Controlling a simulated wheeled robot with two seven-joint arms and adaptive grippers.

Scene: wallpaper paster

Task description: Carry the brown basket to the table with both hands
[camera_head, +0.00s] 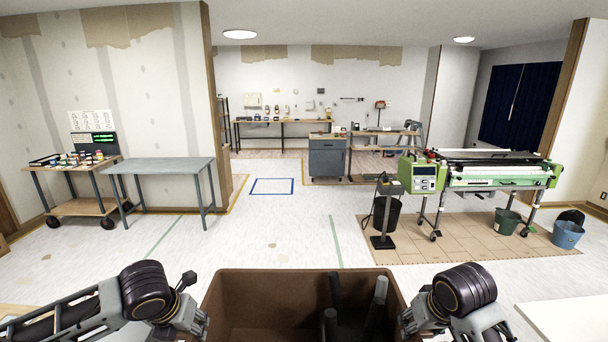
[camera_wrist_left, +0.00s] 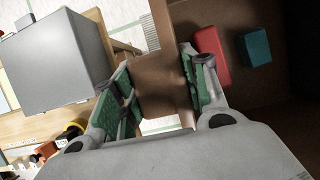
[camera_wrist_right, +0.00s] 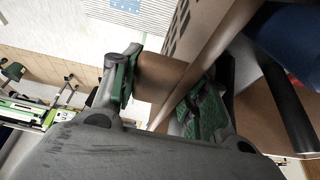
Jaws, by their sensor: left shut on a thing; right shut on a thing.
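The brown basket (camera_head: 240,290) is an open box at the bottom middle of the head view, directly in front of me. My left gripper (camera_head: 205,320) is shut on its left wall; the left wrist view shows green-padded fingers on both sides of the brown wall (camera_wrist_left: 160,85). My right gripper (camera_head: 405,322) is shut on the right wall, which also shows in the right wrist view (camera_wrist_right: 155,78). Grey and dark cylinders (camera_head: 377,300) stand inside, and a red block (camera_wrist_left: 211,55) and a teal block (camera_wrist_left: 257,47) lie in it. The basket's underside is hidden.
A grey-topped table (camera_head: 165,165) stands at the left beside a wooden cart (camera_head: 75,205). A green pasting machine (camera_head: 490,178) and a pedestal (camera_head: 382,240) stand at the right. A white surface (camera_head: 570,318) is at lower right. The middle floor is open.

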